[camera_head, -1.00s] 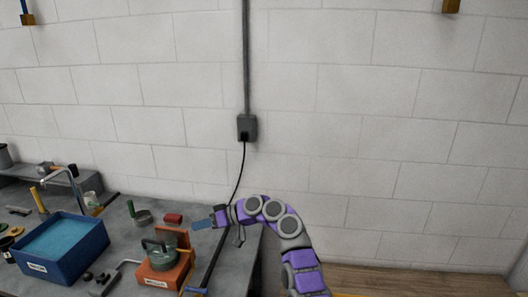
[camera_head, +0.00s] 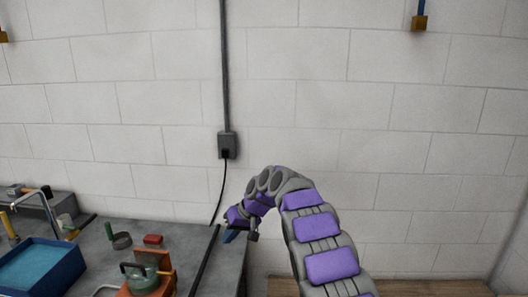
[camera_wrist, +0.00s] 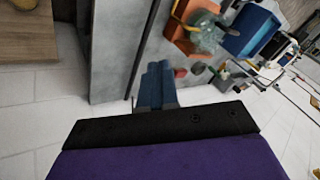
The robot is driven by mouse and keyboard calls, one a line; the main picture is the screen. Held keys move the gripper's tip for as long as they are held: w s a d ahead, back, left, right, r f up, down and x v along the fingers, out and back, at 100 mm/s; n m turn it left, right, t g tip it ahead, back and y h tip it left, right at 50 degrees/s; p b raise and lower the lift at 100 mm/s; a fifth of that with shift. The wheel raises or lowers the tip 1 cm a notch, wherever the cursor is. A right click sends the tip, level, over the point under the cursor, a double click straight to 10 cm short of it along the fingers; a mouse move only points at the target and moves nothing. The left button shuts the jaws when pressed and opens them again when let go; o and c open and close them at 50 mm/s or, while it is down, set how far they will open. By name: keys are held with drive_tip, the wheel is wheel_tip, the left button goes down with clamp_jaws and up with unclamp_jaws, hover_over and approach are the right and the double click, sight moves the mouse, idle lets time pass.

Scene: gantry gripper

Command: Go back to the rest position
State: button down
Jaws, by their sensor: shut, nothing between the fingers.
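My purple and grey arm rises from the lower right in the head view and bends left. My gripper (camera_head: 230,236) hangs by the right end of the grey workbench (camera_head: 190,236), small and partly hidden by the arm's own links. In the wrist view, the blue fingers of my gripper (camera_wrist: 156,68) lie side by side, closed together with nothing between them. Beyond them shows the side of the workbench and the light floor (camera_wrist: 40,120).
On the bench are an orange box with a green-grey part (camera_head: 146,278), a blue bin (camera_head: 40,268), a small red block (camera_head: 153,240) and a dark green round piece (camera_head: 121,241). A black bar (camera_head: 204,262) lies near the right edge. A wooden surface (camera_head: 400,287) is at lower right.

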drive_tip(key=s+d+r+m+h, duration=0.2)
drive_tip(key=s+d, duration=0.6)
drive_tip(key=s, duration=0.2)
drive_tip(key=s+d+r+m+h, duration=0.2)
drive_tip(key=s+d, duration=0.6)
drive_tip(key=s, duration=0.2)
drive_tip(key=s+d+f+g, duration=0.1)
drive_tip(key=s+d+f, duration=0.1)
drive_tip(key=s, duration=0.8)
drive_tip(key=s+d+f+g+h, duration=0.1)
drive_tip(key=s+d, duration=0.3)
drive_tip(key=s, duration=0.7)
drive_tip(key=s+d+f+m+g+h, duration=0.1)
drive_tip(key=s+d+f, duration=0.1)
drive_tip(key=s, duration=0.9)
drive_tip(key=shift+d+f, duration=0.3)
drive_tip(key=shift+d, duration=0.1)
drive_tip(key=shift+w+a, duration=0.1)
drive_tip(key=shift+a, duration=0.05)
